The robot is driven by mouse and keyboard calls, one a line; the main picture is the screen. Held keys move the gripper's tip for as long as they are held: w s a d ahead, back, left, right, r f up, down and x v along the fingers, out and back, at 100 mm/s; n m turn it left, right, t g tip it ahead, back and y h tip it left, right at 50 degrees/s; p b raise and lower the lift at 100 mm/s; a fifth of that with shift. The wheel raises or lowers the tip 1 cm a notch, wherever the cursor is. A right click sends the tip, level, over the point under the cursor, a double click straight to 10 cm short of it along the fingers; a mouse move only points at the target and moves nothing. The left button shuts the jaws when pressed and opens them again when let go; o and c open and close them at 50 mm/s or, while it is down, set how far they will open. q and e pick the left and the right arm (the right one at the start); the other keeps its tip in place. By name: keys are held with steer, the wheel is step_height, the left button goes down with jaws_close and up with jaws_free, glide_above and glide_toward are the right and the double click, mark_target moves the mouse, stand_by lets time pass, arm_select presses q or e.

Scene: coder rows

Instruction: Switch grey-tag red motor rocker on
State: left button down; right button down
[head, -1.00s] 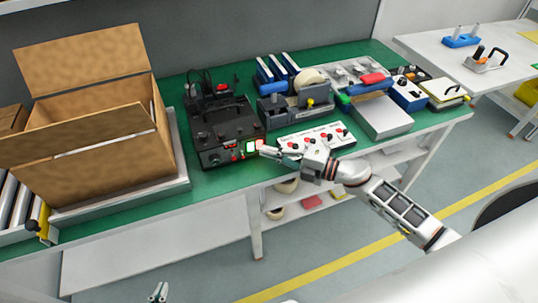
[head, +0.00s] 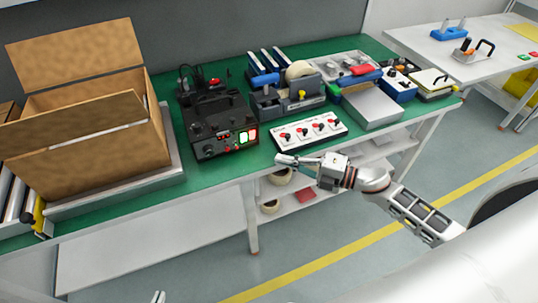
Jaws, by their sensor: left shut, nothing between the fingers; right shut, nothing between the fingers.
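A black machine (head: 218,125) stands on the green bench mat. Its front has a small red display and, at the right end, two lit switches side by side: a reddish one (head: 242,139) and a green one (head: 252,134). Tags and rocker tilt are too small to read. A white panel (head: 308,131) with several red-and-black controls lies to its right. My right gripper (head: 280,160) is shut and empty in front of the bench edge, below the panel and apart from both. My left gripper (head: 158,297) is shut, showing only at the bottom edge.
A large open cardboard box (head: 85,130) stands left of the machine. A tape dispenser (head: 298,88) and a grey box (head: 372,106) stand behind and right of the panel. A lower shelf holds rolls. The floor in front is clear.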

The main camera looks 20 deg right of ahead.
arm_select(q)
steer(key=shift+w+a+r, duration=0.1)
steer(key=shift+w+r, duration=0.2)
steer(key=shift+w, duration=0.25)
arm_select(e)
steer(key=shift+f+v, duration=0.15)
steer(key=shift+v, duration=1)
steer(key=shift+f+v, duration=0.2)
steer(key=shift+v, duration=0.95)
arm_select(q)
steer(key=shift+s+f, duration=0.25)
